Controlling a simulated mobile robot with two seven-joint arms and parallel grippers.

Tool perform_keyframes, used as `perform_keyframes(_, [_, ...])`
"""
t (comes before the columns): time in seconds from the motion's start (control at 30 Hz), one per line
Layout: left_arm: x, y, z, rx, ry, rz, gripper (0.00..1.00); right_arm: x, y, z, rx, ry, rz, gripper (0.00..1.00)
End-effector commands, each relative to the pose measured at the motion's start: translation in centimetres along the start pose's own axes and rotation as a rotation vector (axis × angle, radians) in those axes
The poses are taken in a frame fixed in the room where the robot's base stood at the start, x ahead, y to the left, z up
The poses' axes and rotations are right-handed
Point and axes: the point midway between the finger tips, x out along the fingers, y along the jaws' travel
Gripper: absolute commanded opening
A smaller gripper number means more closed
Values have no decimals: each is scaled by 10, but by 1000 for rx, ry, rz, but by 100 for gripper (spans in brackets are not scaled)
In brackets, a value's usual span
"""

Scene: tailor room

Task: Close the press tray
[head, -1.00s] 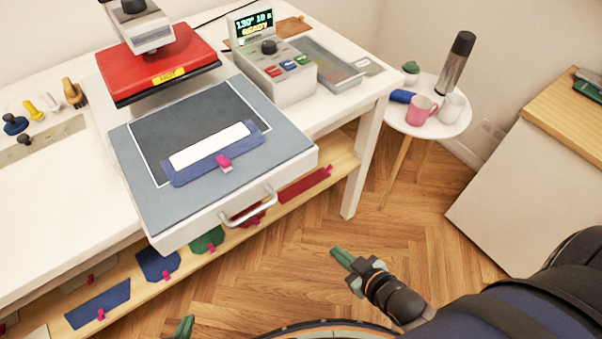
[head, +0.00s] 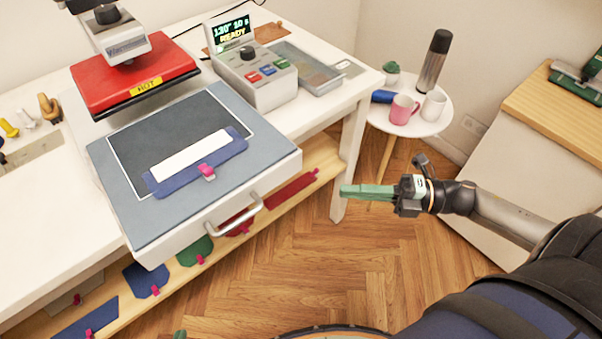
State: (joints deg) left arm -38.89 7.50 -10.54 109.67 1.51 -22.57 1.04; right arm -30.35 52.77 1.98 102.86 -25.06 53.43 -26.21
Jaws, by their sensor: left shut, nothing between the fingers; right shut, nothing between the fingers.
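The press tray (head: 255,166) is pulled out toward me from under the red press head (head: 190,75), which is raised and labelled HOT. The silver bar handle (head: 236,221) is on the tray's front face. A blue cloth piece (head: 232,150) with a white strip (head: 190,154) and a pink clip (head: 206,171) lies on the tray's dark pad. My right gripper (head: 345,191) is shut and empty, to the right of the handle and apart from it, fingers pointing left. Only a green fingertip of my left gripper (head: 180,334) shows at the bottom edge; the rest is out of frame.
A control box (head: 262,90) reading READY stands right of the press. A shelf under the table holds several coloured cloth pieces. A round white table (head: 436,122) with mugs and a flask stands at the right. Open wooden floor lies before the tray.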

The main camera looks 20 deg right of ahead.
Motion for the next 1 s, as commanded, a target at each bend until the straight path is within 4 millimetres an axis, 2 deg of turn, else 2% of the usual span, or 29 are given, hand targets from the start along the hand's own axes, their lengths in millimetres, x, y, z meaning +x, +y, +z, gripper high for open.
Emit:
perform_keyframes(0.4, [-5,0,-6,0,1,0,0,80,4,1,-1,-1,6,0])
perform_keyframes(0.7, [-6,0,-7,0,1,0,0,99,1,24,2,-3,2,0])
perform_keyframes(1.0, [-6,0,-8,0,1,0,0,105,0,29,4,-3,2,0])
